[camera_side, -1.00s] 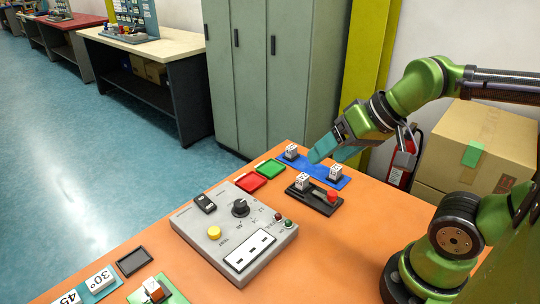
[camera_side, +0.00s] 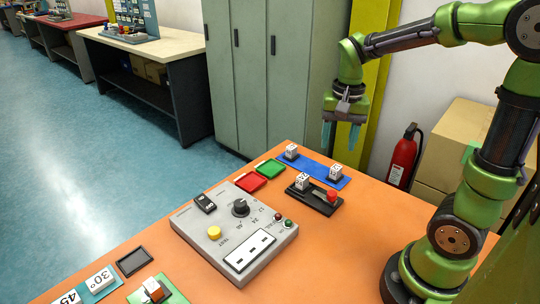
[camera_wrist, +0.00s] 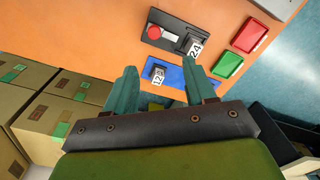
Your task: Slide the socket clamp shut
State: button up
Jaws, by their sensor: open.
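The likely socket clamp is a black fixture (camera_side: 317,201) on the orange table, with a red knob (camera_side: 332,196) at its right end. A white numbered block (camera_side: 302,181) stands at its left end, with a gap between block and knob. In the wrist view the fixture (camera_wrist: 169,43) lies beyond my fingertips, its red knob (camera_wrist: 154,33) at left and the block marked 24 (camera_wrist: 195,48) at right. My gripper (camera_side: 340,137) is open and empty, pointing down, raised above the table's far side and apart from the fixture. It also shows in the wrist view (camera_wrist: 160,67).
A blue mat (camera_side: 313,167) bearing two white blocks (camera_side: 291,151) (camera_side: 335,172) lies behind the fixture. Red (camera_side: 251,182) and green (camera_side: 270,169) trays lie to its left. A grey control panel (camera_side: 232,235) stands in front. The table right of the fixture is clear.

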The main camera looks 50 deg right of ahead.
aim_at(332, 193)
jog(key=shift+m, duration=0.6)
jog(key=f, duration=1.6)
jog(key=shift+s+d+f, duration=0.15)
jog(key=shift+s+d, duration=0.05)
jog(key=shift+d, duration=0.05)
grip_shut()
